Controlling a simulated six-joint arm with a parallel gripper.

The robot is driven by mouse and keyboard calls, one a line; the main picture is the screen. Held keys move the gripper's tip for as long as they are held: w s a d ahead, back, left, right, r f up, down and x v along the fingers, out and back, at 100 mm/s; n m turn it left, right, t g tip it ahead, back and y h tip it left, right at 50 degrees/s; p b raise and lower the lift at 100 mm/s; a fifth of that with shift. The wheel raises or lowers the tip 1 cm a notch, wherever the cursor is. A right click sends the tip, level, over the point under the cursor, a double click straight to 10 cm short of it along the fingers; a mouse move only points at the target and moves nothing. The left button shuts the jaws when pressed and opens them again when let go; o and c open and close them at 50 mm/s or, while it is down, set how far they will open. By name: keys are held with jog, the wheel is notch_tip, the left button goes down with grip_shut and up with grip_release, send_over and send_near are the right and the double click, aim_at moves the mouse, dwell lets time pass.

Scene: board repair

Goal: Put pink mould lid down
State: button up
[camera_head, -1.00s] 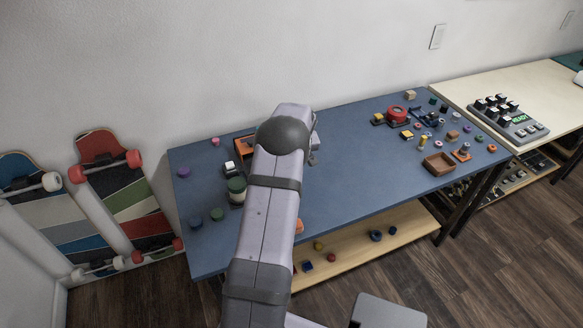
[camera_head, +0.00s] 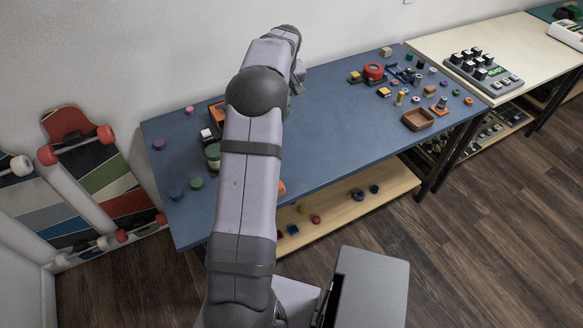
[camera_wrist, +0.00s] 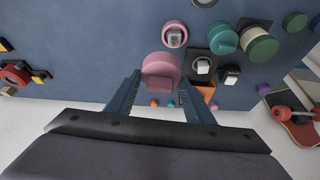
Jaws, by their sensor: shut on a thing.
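The pink mould lid (camera_wrist: 161,72) is a round pink piece with a raised block on it, seen in the wrist view between the fingertips of my gripper (camera_wrist: 161,84). My gripper is shut on it and holds it apart from the objects on the blue table. A pink round mould base (camera_wrist: 174,35) with a grey block in its middle lies on the table just beyond the lid in the wrist view. In the head view my arm hides the lid and the pink base, and the fingers are not clear.
The blue table (camera_head: 330,130) carries a green-topped mould (camera_wrist: 258,45), a teal mould (camera_wrist: 223,38) and a white piece on a black plate (camera_wrist: 203,66) near the pink base. A red round part (camera_head: 373,72) and a brown tray (camera_head: 418,120) are at the right. The table's middle is largely clear.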

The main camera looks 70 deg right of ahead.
jog(key=s+a+r+m, duration=0.1)
jog(key=s+a+r, duration=0.35)
jog(key=s, duration=0.25)
jog(key=shift+s+a+f+m+g+h+b, duration=0.15)
jog(key=shift+s+a+f+m, duration=0.3)
jog(key=shift+a+f, duration=1.6)
jog(key=shift+s+a+f+m+g+h+b, duration=0.2)
jog(key=shift+s+a+f, duration=0.6)
jog(key=shift+f, duration=2.35)
jog(key=shift+s+a+f+m+g+y+b, duration=0.15)
jog(key=shift+s+a+f+m, duration=0.3)
jog(key=shift+a+f, duration=1.7)
jog(key=shift+s+a+b+x, duration=0.1)
jog(key=shift+b+x, duration=0.1)
jog(key=shift+x, duration=0.55)
jog(key=shift+s+a+b+x, duration=0.1)
jog(key=shift+s+b+x, duration=0.05)
jog(key=shift+x, duration=0.65)
jog(key=shift+s+a+b+x, duration=0.1)
jog(key=shift+b+x, duration=0.1)
jog(key=shift+x, duration=0.55)
jog(key=shift+f+b, duration=0.3)
jog(key=shift+f, duration=0.1)
jog(key=o, duration=1)
jog(key=shift+r, duration=0.1)
